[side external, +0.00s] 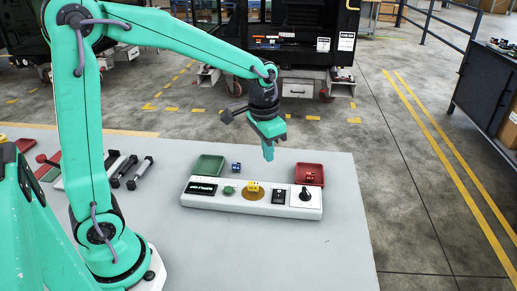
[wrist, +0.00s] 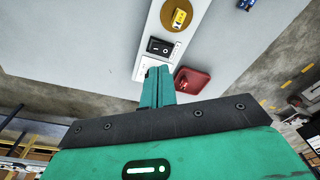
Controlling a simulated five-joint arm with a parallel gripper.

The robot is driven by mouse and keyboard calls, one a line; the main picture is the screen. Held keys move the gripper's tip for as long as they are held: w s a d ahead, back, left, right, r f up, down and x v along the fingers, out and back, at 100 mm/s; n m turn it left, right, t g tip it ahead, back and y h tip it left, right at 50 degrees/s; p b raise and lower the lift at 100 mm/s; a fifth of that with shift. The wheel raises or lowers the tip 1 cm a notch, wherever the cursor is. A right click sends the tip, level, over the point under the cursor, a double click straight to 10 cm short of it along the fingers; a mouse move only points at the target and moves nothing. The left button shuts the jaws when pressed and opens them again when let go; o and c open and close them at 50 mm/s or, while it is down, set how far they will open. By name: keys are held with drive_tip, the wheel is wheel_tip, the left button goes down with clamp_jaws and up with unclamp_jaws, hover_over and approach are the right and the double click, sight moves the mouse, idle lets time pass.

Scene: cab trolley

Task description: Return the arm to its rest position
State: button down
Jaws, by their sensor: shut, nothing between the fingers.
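My green arm stands at the left of the side external view and reaches out over the grey table (side external: 290,262). My gripper (side external: 268,156) points down above the back of the white panel (side external: 240,206), apart from it, with its fingers together and nothing between them. In the wrist view the shut fingers of my gripper (wrist: 157,88) stand in front of the panel's end and hide part of it. The panel carries a green button (side external: 228,190), a yellow block (side external: 252,187) on a brown disc, a black rocker switch (side external: 278,197) and a black knob (side external: 305,194).
Behind the panel are a green tray (side external: 208,166), a small blue block (side external: 236,167) and a red tray (side external: 310,174) with a small red block in it. Dark handles (side external: 132,172) lie near my base. The table's right part is clear.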

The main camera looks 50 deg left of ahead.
drive_tip(key=s+r+n+t, duration=0.1)
drive_tip(key=s+r+t, duration=0.1)
drive_tip(key=s, duration=0.6)
drive_tip(key=s+r+n+t, duration=0.1)
drive_tip(key=s+r+t, duration=0.1)
drive_tip(key=s+r, duration=0.3)
drive_tip(key=s, duration=0.4)
drive_tip(key=shift+s+a, duration=0.15)
drive_tip(key=shift+a, duration=0.25)
